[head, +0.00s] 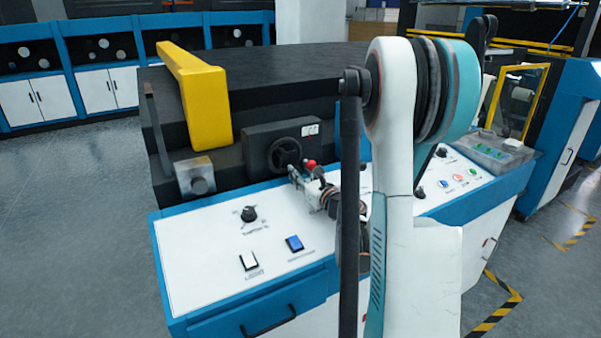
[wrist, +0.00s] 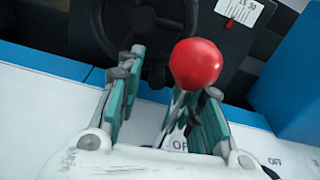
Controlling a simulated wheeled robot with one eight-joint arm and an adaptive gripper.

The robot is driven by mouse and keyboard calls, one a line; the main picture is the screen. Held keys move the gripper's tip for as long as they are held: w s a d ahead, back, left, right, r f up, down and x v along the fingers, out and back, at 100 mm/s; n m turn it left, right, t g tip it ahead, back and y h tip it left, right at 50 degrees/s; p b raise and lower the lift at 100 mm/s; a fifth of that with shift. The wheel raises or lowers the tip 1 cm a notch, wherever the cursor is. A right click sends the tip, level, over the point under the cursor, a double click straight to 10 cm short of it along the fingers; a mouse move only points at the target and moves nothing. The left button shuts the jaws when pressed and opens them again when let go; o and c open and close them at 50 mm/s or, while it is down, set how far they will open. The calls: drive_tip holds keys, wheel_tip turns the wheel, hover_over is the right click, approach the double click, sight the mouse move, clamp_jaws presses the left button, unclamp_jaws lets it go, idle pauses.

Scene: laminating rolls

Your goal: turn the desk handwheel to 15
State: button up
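The dark desk handwheel (head: 285,153) stands upright on a black housing at the back of the white control desk. In the wrist view the handwheel (wrist: 150,35) is partly cut off at the top, beyond my fingertips. A white scale (wrist: 240,10) with a red mark sits to its right; its figures are too small to read surely. The scale also shows in the head view (head: 310,130). My gripper (head: 305,175) is in front of the handwheel, low over the desk. In the wrist view my gripper (wrist: 165,95) is open, its fingers apart, not around the rim.
A red ball knob (wrist: 195,64) on a metal stem stands close to my right finger; contact is unclear. A blue block (wrist: 293,75) is to the right. The desk (head: 205,265) has a dial (head: 249,214), a white switch (head: 249,261) and a blue switch (head: 294,243).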

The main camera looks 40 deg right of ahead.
drive_tip(key=v, duration=0.6)
drive_tip(key=shift+s, duration=0.3)
